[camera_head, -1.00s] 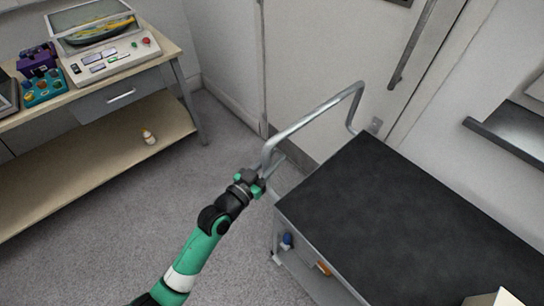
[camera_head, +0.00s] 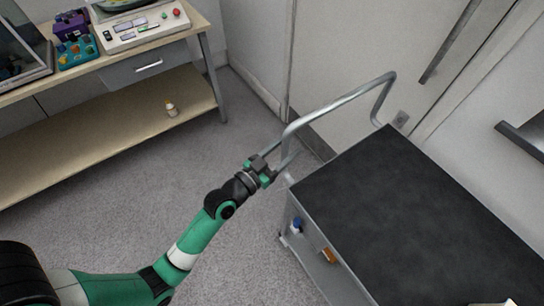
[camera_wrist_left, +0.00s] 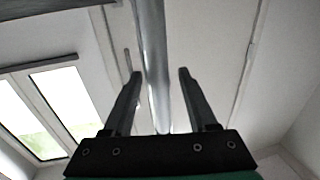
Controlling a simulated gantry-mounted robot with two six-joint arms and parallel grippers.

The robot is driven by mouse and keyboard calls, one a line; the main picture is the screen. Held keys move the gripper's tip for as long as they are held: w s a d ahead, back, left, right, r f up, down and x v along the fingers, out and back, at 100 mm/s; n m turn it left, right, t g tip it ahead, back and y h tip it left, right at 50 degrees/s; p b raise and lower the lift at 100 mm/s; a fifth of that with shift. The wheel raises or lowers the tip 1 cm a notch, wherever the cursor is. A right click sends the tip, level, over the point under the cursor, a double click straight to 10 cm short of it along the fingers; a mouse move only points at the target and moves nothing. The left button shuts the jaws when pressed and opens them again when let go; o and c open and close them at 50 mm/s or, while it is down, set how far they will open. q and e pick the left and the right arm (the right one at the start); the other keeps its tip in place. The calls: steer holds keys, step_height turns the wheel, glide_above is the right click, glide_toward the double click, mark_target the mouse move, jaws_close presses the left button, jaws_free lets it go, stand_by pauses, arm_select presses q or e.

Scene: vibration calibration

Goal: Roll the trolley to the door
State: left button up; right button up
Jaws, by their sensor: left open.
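The trolley (camera_head: 400,215) has a black top and a tubular metal push handle (camera_head: 340,102) at its end toward the door. The pale door (camera_head: 345,50) is just behind the handle. My left gripper (camera_head: 272,166) is at the near upright of the handle. In the left wrist view, the metal bar (camera_wrist_left: 152,60) runs between the two dark open fingers (camera_wrist_left: 160,75), with gaps showing at both sides. It does not look clamped. My right gripper is out of view.
A workbench (camera_head: 145,85) with a control panel (camera_head: 138,28) and a lower shelf stands at the left. A small bottle (camera_head: 171,109) is on that shelf. The trolley's lower shelf holds a blue item (camera_head: 297,225) and an orange item (camera_head: 329,256). Grey floor (camera_head: 130,215) is clear between bench and trolley.

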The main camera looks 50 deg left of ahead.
arm_select(q)
steer(key=s+d, duration=0.1)
steer(key=s, duration=0.7)
steer(key=shift+s, duration=0.25)
steer(key=shift+d, duration=0.1)
